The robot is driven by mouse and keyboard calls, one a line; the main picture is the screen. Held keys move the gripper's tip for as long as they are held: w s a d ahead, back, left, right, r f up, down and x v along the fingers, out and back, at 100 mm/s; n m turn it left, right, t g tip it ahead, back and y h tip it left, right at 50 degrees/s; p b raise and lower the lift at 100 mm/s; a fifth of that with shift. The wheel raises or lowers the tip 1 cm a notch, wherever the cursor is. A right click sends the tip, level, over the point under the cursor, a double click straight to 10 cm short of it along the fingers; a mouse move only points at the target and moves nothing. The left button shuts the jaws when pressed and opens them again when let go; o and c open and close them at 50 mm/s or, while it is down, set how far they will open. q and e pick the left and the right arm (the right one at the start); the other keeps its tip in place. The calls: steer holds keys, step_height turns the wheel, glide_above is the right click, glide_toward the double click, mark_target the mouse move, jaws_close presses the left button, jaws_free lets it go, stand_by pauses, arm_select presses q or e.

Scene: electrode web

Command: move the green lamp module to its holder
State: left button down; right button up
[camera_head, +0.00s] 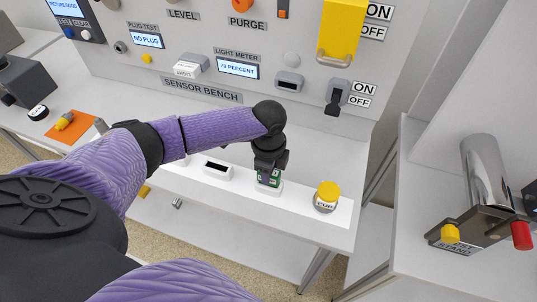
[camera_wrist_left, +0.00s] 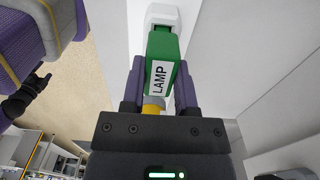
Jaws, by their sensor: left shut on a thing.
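The green lamp module (camera_head: 268,179) is between the fingers of my left gripper (camera_head: 268,168), over the front white strip of the bench. In the left wrist view the green module (camera_wrist_left: 162,50), labelled LAMP, is pinched between the two fingers (camera_wrist_left: 160,88). Its far end meets a white holder (camera_wrist_left: 163,16). That white holder also shows below the module in the head view (camera_head: 268,190). How deep the module sits in it is hidden. My right gripper is not clearly in view.
An empty white holder with a dark slot (camera_head: 217,174) stands left of the gripper. A yellow-lidded cup (camera_head: 327,196) stands to the right. The sensor bench panel (camera_head: 200,96) rises behind, its light meter (camera_head: 238,68) reading 70 PERCENT. A test stand (camera_head: 455,244) is far right.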

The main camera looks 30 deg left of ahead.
arm_select(q)
steer(key=shift+f+b, duration=0.3)
steer(key=shift+f, duration=0.25)
steer(key=shift+c, duration=1.5)
jaws_free()
step_height(320, 180, up, 10)
steer(key=p, duration=0.3)
